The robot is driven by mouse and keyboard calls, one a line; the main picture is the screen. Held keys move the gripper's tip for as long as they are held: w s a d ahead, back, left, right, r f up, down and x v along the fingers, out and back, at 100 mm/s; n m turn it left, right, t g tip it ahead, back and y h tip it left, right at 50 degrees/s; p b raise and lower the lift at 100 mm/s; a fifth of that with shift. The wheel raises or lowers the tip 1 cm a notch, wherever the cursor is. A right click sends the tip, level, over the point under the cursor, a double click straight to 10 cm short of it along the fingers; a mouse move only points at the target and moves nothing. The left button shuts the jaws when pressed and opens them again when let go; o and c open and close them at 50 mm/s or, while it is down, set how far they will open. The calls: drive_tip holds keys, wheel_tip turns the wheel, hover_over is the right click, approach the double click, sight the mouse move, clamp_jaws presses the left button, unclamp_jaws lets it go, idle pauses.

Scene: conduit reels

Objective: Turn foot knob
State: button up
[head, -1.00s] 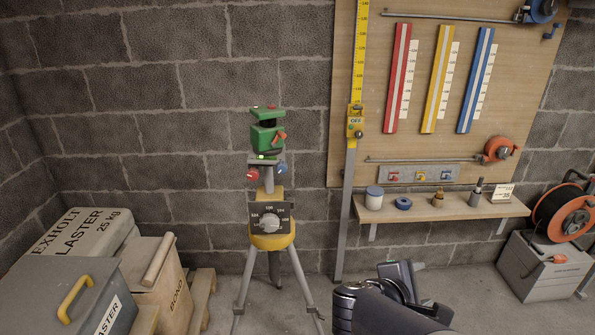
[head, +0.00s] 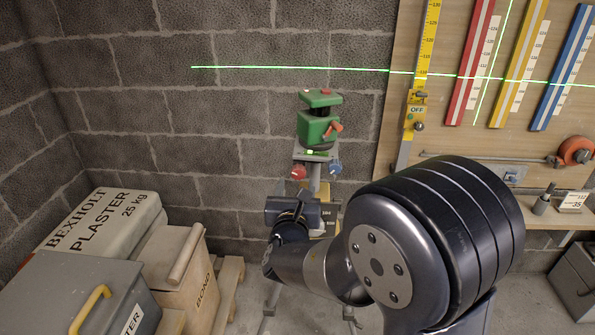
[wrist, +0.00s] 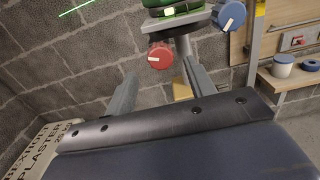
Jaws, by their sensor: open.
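The green laser level (head: 318,122) stands on a grey plate on the tripod. A red knob (head: 298,172) and a blue knob (head: 335,168) sit under the plate's left and right sides. In the wrist view the red knob (wrist: 160,55) shows just beyond and between the fingertips of my gripper (wrist: 160,70), and the blue knob (wrist: 231,15) is up to the right. My gripper is open and empty, with no visible contact on the red knob. My arm hides most of the yellow tripod head and its dial in the head view.
A green, slightly tilted line (head: 290,68) crosses wall and board; another (head: 490,70) runs steeply up the board. A yellow staff (head: 417,90) carries an OFF-marked receiver (head: 416,111). Plaster bag (head: 110,215), grey box (head: 75,285) and bond box (head: 185,270) stand left. A shelf (head: 530,208) is right.

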sight(298, 176)
drive_tip(key=w, duration=0.6)
drive_tip(key=shift+w+d, duration=0.15)
drive_tip(key=shift+w, duration=0.15)
drive_tip(key=c, duration=1)
drive_tip(key=shift+o, duration=0.2)
drive_tip(key=shift+f+b, duration=0.1)
drive_tip(key=shift+b, duration=0.25)
